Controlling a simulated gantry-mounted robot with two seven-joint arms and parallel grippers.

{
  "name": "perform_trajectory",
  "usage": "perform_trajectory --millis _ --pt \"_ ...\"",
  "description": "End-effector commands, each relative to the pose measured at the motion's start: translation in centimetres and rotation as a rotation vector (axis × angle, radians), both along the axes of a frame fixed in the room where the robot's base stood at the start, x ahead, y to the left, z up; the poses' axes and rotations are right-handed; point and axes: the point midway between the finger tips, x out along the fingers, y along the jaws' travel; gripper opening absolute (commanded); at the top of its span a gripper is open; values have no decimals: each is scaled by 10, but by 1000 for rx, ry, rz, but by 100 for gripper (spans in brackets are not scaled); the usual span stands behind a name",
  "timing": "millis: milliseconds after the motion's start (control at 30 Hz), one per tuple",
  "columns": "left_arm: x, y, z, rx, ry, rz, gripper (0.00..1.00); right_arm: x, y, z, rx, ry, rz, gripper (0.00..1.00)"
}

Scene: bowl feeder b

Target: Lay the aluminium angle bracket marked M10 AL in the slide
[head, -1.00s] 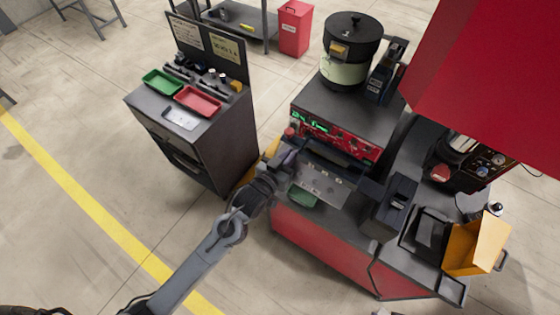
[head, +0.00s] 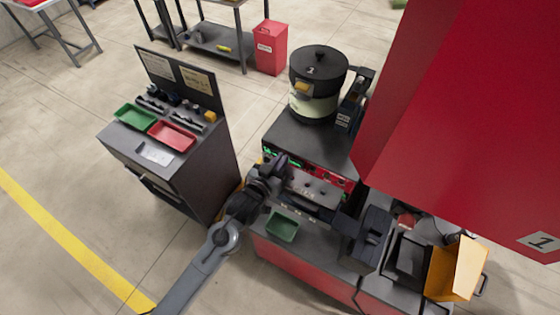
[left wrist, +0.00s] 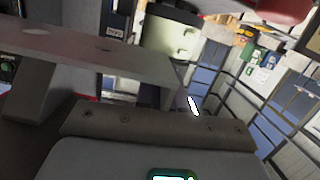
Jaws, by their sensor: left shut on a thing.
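My left gripper (head: 283,173) is shut on a light grey metal plate with holes, the angle bracket (head: 318,188). The bracket is held by its left end, in front of the red console. In the left wrist view the bracket (left wrist: 140,66) is a flat face with holes and a bent-down flange. Its M10 AL mark cannot be read. A dark rail, apparently the slide (head: 325,213), lies just below the bracket in the head view and is partly hidden by it. I cannot tell whether they touch. My right gripper is not in view.
A green tray (head: 282,226) sits on the bench in front of the rail. A dark block (head: 371,236) stands at the rail's right end. The bowl feeder (head: 317,85) stands behind the console. A side cabinet with a red tray (head: 172,136) and a green tray (head: 135,117) is left.

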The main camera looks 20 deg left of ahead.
Motion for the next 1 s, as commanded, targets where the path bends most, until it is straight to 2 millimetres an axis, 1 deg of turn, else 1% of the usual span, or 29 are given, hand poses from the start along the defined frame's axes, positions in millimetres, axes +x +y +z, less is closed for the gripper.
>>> perform_trajectory --millis 233,300,800,1000 --pt "0 0 3 -2 1 0 0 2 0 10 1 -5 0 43" --pt "0 0 -5 -2 1 0 0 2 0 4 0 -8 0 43" --pt "0 0 -45 -2 0 0 0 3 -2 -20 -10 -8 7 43" --pt "0 0 -56 -2 0 0 0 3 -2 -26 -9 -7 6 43"
